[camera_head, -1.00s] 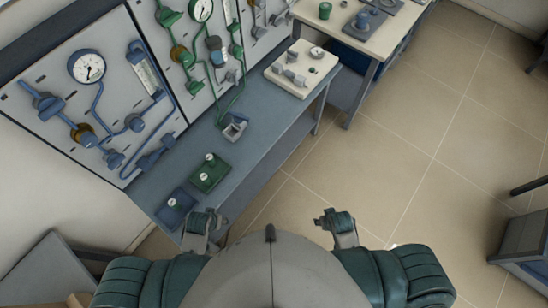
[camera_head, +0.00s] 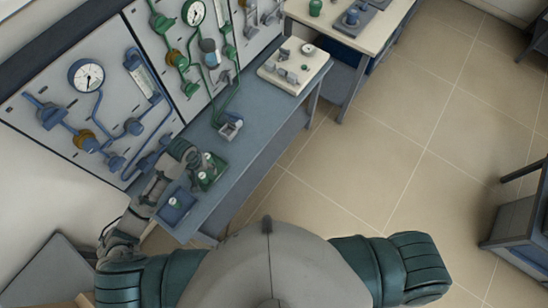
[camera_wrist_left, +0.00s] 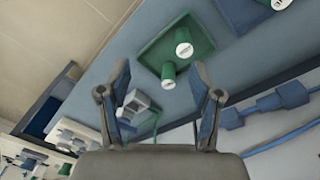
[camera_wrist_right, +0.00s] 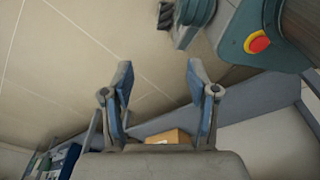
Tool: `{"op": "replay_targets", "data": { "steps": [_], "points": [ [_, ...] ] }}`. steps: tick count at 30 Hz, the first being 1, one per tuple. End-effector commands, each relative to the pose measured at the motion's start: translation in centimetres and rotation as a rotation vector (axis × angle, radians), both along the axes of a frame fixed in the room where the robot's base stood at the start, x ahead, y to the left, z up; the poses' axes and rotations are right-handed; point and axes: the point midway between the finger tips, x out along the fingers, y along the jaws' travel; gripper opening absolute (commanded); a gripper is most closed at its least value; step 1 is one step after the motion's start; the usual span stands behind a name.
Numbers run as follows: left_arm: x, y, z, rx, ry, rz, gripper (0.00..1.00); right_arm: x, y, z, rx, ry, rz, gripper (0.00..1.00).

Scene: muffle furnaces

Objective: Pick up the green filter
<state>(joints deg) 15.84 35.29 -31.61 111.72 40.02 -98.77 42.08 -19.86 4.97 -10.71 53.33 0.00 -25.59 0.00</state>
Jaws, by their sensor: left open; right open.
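Two small green filters with white tops stand at the green tray, upper (camera_head: 208,157) and lower (camera_head: 203,176) in the head view. The left wrist view shows them larger, one in the tray (camera_wrist_left: 183,50) and one at its near edge (camera_wrist_left: 168,76). The green tray (camera_wrist_left: 150,50) lies on the blue-grey bench. My left gripper (camera_head: 192,158) is open and empty, reaching over the bench and partly covering the tray in the head view. The filters are beyond its fingers (camera_wrist_left: 160,85), apart from them. My right gripper (camera_wrist_right: 160,85) is open and empty, above the floor.
A blue tray (camera_head: 186,207) with a white-topped piece (camera_head: 173,202) lies beside the green tray. The gauge panel (camera_head: 100,105) stands behind the bench. A grey holder (camera_head: 230,127) and a pale board with fittings (camera_head: 280,75) are further along it.

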Motion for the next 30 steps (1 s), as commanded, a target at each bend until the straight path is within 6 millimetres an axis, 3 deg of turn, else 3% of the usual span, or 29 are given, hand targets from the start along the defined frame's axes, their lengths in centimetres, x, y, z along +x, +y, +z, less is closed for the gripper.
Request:
{"op": "replay_targets", "data": {
  "steps": [1,4,10,24,30],
  "points": [
    [1.0,1.3,0.6,0.021,0.013,0.038,0.64,-1.9,-0.4,-1.1,-0.003,0.016,0.002,0.59],
    [2.1,3.0,1.5,0.044,0.040,0.104,0.64,-4.7,-0.9,-2.5,-0.005,0.027,0.006,0.59],
    [2.8,4.3,1.5,0.058,0.066,0.160,0.64,-6.9,-1.4,-3.3,-0.006,0.035,0.009,0.59],
    [2.8,4.2,-8.5,0.058,0.065,0.159,0.64,-7.0,-1.4,-3.5,-0.007,0.036,0.010,0.59],
    [2.9,4.2,-10.2,0.059,0.062,0.158,0.64,-7.0,-1.4,-3.5,-0.007,0.037,0.009,0.59]
  ]
}}
